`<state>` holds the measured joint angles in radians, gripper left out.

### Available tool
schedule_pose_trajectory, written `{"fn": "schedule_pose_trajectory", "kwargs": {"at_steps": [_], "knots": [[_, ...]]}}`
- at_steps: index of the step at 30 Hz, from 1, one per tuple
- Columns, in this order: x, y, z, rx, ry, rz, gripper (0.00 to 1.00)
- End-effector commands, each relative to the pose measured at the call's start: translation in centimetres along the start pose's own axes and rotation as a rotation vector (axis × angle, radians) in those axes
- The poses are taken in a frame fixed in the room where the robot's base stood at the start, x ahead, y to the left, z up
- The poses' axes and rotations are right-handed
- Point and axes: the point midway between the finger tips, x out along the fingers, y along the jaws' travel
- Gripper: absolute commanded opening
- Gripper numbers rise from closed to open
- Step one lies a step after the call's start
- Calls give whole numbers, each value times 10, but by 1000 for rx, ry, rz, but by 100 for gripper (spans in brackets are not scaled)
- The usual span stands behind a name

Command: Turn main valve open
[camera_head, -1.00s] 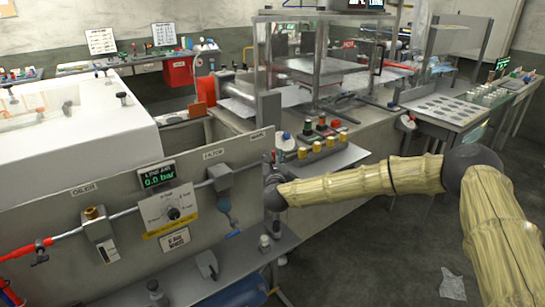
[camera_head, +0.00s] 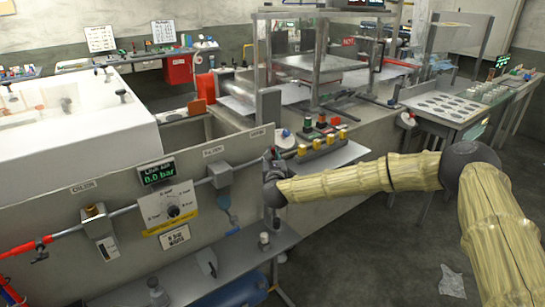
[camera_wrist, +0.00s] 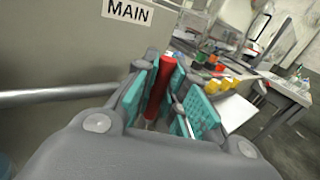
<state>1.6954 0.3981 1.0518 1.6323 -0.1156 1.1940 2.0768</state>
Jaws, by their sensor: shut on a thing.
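The main valve's red handle (camera_wrist: 161,82) stands in the wrist view, just below the white MAIN label (camera_wrist: 128,11) on the grey panel. My gripper (camera_wrist: 172,102) is shut on the handle, with its teal pads on either side of it. A grey pipe (camera_wrist: 55,95) runs in from the left at the handle's level. In the head view my gripper (camera_head: 272,178) is at the panel's right end, and my own wrist hides most of it and the valve. The pressure display (camera_head: 158,173) on the panel reads 0.0 bar.
The panel (camera_head: 120,225) also carries a regulator dial (camera_head: 173,210), a brass-topped fitting (camera_head: 96,225) and a red hose (camera_head: 30,246). Buttons and yellow-capped parts (camera_head: 320,142) stand on the bench behind my gripper. Open floor lies at the right.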

Motion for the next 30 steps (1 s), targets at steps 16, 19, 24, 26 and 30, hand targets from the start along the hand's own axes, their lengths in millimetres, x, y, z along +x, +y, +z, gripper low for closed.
{"fn": "schedule_pose_trajectory", "kwargs": {"at_steps": [16, 19, 24, 26, 30], "knots": [[-7, 10, -9, -211, -144, 1, 0], [-9, 12, -10, -266, -181, 0, 0], [-12, 16, -11, -360, -244, -1, 0], [-13, 18, -12, -394, -267, -1, 0], [-15, 21, -14, -477, -322, -1, 0]]}}
